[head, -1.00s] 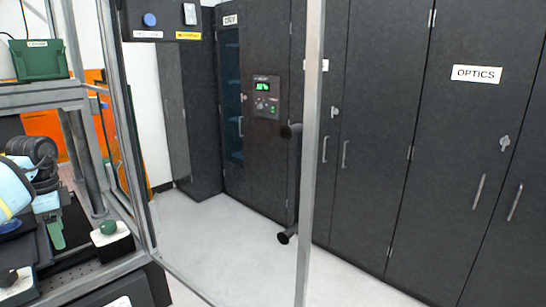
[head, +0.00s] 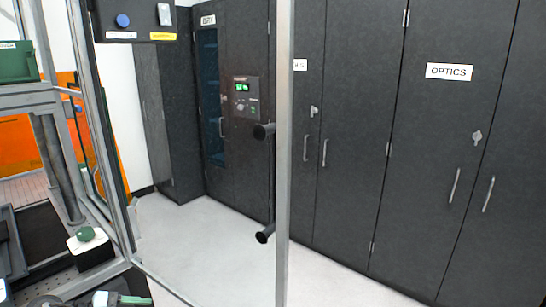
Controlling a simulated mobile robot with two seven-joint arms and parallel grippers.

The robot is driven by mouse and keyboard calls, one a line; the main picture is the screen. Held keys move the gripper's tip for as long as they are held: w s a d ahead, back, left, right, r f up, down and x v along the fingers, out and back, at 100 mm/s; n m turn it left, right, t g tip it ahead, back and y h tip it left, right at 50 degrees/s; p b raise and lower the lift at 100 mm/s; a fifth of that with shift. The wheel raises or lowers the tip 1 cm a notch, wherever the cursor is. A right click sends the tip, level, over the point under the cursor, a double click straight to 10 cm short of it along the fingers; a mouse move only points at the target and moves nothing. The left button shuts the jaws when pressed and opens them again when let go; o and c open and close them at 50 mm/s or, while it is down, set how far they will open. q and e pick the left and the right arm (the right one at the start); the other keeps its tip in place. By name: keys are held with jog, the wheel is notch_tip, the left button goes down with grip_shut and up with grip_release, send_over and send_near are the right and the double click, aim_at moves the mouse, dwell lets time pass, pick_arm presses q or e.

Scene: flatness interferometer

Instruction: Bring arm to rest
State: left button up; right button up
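Part of my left arm, pale blue, shows at the bottom left edge of the head view. What looks like my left gripper (head: 128,299), grey with green, is low at the bottom left, cut off by the lower edge. It lies just below and right of a white block with a green knob (head: 86,235). Whether its fingers are open or shut is not clear, and I see nothing certain held in it. My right gripper is not in view.
A metal-framed bench (head: 70,287) stands at the left, with a green bin (head: 16,65) on its shelf. A clear door with a grey edge post (head: 284,150) and black handle (head: 265,184) stands ahead. Dark cabinets (head: 430,150) line the back. The pale floor (head: 190,240) between is clear.

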pick_arm(q)
jog(key=s+a+f+n+t+y, duration=0.1)
jog(key=s+a+f+n+y, duration=0.15)
jog(key=s+f, duration=0.45)
jog(key=s+a+f+n+y, duration=0.2)
jog(key=s+f+y, duration=0.2)
jog(key=s, duration=0.6)
jog(key=s+a+f+n+t+y, duration=0.1)
jog(key=s+a+f+n+y, duration=0.15)
jog(key=s+f, duration=0.45)
jog(key=s+d+n, duration=0.2)
jog(key=d+n, duration=0.2)
jog(key=d, duration=0.5)
jog(key=s+d+f+n+t, duration=0.1)
jog(key=d+n, duration=0.3)
jog(key=d, duration=0.6)
jog(key=shift+s+d+n, duration=0.25)
jog(key=shift+s+n, duration=0.15)
jog(key=shift+s, duration=0.25)
